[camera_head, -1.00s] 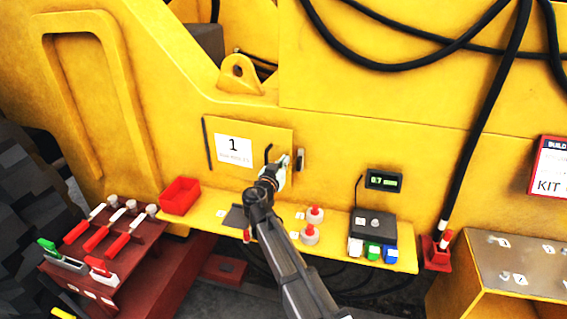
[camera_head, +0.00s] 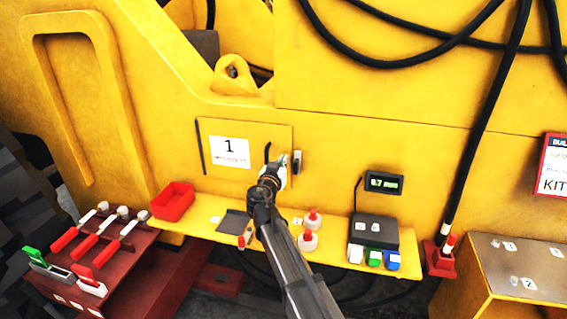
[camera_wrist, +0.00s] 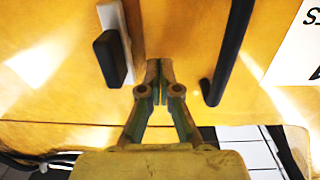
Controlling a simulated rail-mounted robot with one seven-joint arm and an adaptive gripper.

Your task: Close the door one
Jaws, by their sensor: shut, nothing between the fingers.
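Door one is a yellow panel (camera_head: 248,178) on the yellow machine wall, with a white "1" label (camera_head: 229,152). It looks nearly flush with the wall; whether a small gap is left I cannot tell. A dark hinge strip (camera_head: 200,147) runs along its left edge. Its black bar handle (camera_head: 267,153) is near the right edge. A dark latch (camera_head: 297,161) on a light plate sits just right of the door. My gripper (camera_head: 284,161) is shut and empty at the door's right side. In the wrist view, its fingertips (camera_wrist: 159,72) point between latch (camera_wrist: 112,58) and handle (camera_wrist: 230,55); contact is unclear.
A yellow shelf (camera_head: 200,228) below the door holds a red bin (camera_head: 173,201), red-and-white knobs (camera_head: 309,238) and a dark button box (camera_head: 374,232). A red tool rack (camera_head: 75,270) stands at lower left. Black hoses (camera_head: 480,120) hang at right.

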